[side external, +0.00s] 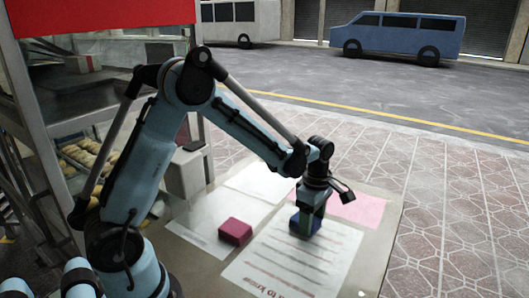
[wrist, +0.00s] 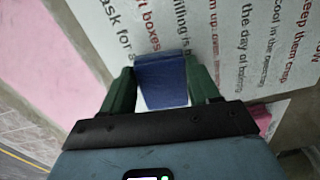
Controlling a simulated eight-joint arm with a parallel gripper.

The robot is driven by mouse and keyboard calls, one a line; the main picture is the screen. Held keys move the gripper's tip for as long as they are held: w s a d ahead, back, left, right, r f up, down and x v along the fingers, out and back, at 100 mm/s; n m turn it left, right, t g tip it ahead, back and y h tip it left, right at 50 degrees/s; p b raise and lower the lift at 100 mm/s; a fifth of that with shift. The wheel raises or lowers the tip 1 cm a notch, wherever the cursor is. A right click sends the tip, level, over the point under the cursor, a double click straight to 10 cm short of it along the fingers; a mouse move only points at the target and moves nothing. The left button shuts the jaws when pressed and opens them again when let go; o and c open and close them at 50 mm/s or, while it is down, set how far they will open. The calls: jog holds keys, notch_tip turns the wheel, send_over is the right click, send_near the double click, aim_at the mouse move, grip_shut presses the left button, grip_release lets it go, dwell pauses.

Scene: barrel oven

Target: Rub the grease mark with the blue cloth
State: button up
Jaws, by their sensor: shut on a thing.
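The blue cloth (wrist: 162,82) shows in the wrist view as a folded, block-like pad between the two green fingers of my gripper (wrist: 163,90). My gripper is shut on it. In the side view my gripper (side external: 306,217) points down over the white printed sheet, and the dark blue cloth (side external: 314,229) shows low between and beside the fingers, at or just above the sheet. I cannot tell whether it touches. I cannot make out the grease mark in either view; the cloth or gripper may hide it.
The printed sheet (side external: 290,262) lies on a tabletop beside a pink sheet (side external: 352,209) and other pale papers. A magenta block (side external: 235,231) sits left of my gripper. A glass-sided cabinet with food (side external: 85,160) stands at the left. The table's right side is clear.

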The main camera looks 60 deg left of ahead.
jog(key=shift+w+d+f, duration=0.1)
jog(key=shift+w+d, duration=0.3)
jog(key=shift+d, duration=0.4)
jog(key=shift+w+d, duration=0.35)
jog(key=shift+d, duration=0.35)
notch_tip(320, 180, up, 8)
jog(key=shift+r, duration=0.2)
